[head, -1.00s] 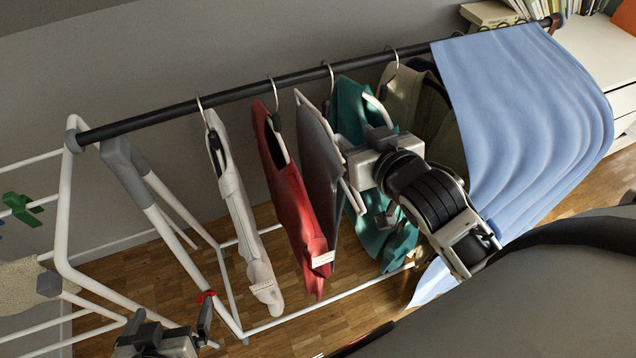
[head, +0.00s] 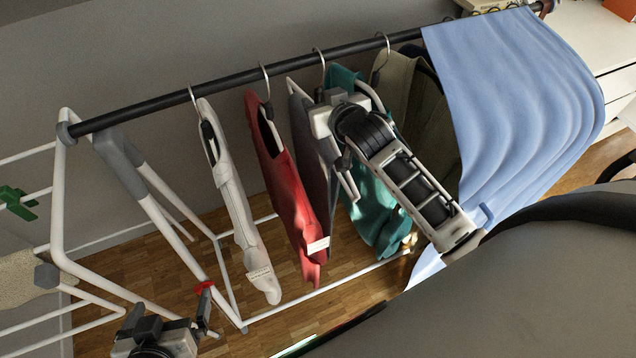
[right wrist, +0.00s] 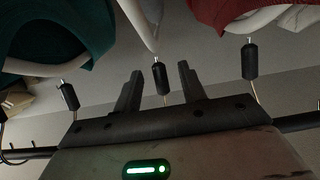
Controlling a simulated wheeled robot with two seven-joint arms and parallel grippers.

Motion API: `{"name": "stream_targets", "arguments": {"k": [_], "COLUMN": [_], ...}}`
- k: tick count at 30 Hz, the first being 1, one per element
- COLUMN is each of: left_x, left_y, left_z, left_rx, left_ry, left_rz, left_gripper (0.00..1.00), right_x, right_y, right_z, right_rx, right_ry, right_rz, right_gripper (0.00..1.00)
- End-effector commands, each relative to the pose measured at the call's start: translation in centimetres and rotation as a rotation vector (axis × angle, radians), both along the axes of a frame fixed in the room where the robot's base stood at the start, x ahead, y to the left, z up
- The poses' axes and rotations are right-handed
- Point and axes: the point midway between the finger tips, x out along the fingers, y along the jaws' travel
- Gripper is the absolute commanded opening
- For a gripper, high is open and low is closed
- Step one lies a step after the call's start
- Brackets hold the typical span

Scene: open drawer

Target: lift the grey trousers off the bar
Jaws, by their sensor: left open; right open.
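The grey trousers (head: 314,160) hang on a white hanger from the black bar (head: 240,78), between a red garment (head: 284,180) and a teal one (head: 375,215). My right gripper (head: 320,116) is at the top of the grey trousers, just below the bar, and hides part of them. In the right wrist view my right gripper (right wrist: 160,85) is open, with the dark collar of the middle hanger (right wrist: 158,78) between its fingers. The fingers do not appear closed on it. My left gripper (head: 166,320) is open and empty at the bottom left, away from the clothes.
A white garment (head: 236,195) hangs left of the red one. An olive garment (head: 395,85) and a light blue cloth (head: 510,90) are on the right. The neighbouring hangers are close on both sides of my right gripper. A white drying rack (head: 60,200) stands at the left.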

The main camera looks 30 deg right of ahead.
Motion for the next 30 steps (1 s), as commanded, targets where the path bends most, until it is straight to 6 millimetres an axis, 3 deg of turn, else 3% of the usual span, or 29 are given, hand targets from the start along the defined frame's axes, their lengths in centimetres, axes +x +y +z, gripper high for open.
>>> {"name": "stream_targets", "arguments": {"k": [6, 10, 11, 30], "left_x": [0.02, 0.01, 0.01, -0.55], "left_y": [0.01, 0.01, 0.01, 0.02], "left_z": [0.01, 0.01, 0.01, -0.34], "left_rx": [0.0, 0.0, 0.0, 0.0], "left_ry": [-0.001, -0.001, -0.001, 0.012], "left_rz": [0.0, 0.0, 0.0, 0.001], "left_gripper": [1.0, 1.0, 1.0, 1.0], "right_x": [0.08, 0.07, 0.06, 0.03], "right_y": [0.03, 0.03, 0.03, 0.04], "right_z": [-0.03, -0.04, -0.04, -0.07], "right_rx": [0.001, 0.001, 0.001, 0.001], "right_ry": [0.0, 0.0, 0.0, 0.001], "right_rz": [0.001, 0.0, 0.0, 0.001], "right_gripper": [0.41, 0.05, 0.0, 0.0]}}
